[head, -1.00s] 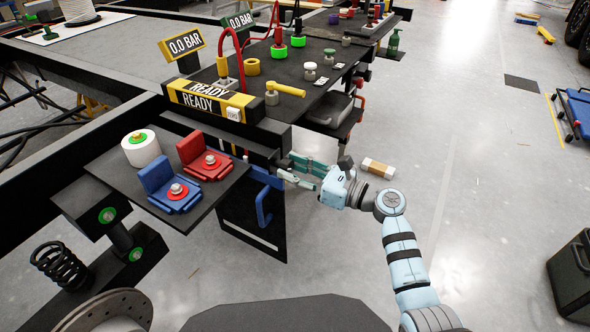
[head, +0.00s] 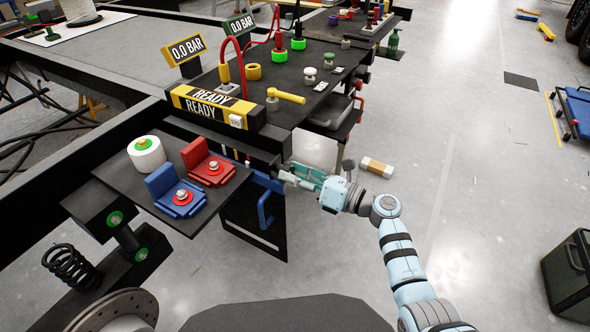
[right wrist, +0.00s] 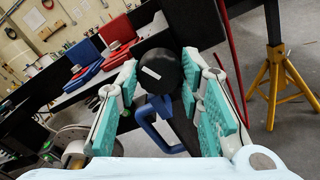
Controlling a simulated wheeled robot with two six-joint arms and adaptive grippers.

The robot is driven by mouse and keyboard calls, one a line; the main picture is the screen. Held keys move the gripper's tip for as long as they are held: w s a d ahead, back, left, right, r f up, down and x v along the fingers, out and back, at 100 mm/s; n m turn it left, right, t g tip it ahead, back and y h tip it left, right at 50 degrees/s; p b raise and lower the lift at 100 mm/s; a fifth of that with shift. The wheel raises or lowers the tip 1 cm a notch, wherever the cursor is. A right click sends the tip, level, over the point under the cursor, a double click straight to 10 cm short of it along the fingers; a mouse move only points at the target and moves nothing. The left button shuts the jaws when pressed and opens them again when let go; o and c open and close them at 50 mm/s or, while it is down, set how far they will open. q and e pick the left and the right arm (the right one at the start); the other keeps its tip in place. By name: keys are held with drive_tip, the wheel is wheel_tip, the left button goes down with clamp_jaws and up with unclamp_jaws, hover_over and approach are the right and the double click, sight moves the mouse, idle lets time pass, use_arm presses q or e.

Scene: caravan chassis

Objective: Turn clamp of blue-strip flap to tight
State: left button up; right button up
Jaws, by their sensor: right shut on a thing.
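A black panel (head: 240,218) hangs below the bench edge, with a blue U-shaped handle (head: 265,200) on it. The handle also shows in the right wrist view (right wrist: 150,132). My right gripper (head: 288,177) is at the panel's upper right, beside the handle. In the right wrist view a round black knob (right wrist: 160,74) with a short white mark sits between my right gripper's teal finger pads (right wrist: 160,92), which are shut on it. I take this knob to be the clamp. In the head view the fingers and bench edge hide it. My left gripper is not in view.
A dark shelf (head: 122,180) above the panel carries a blue block (head: 160,182), a red block (head: 195,155) and a white roll (head: 146,153). A yellow-black READY box (head: 215,108) stands behind. Open floor lies to the right.

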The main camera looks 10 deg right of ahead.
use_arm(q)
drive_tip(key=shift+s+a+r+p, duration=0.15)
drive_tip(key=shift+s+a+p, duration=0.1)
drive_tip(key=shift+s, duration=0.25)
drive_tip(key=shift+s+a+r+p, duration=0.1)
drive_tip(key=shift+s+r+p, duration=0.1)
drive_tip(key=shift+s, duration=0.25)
use_arm(e)
drive_tip(key=shift+m, duration=0.9)
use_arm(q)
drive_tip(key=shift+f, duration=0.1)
use_arm(e)
drive_tip(key=o, duration=1.2)
drive_tip(key=shift+c, duration=0.2)
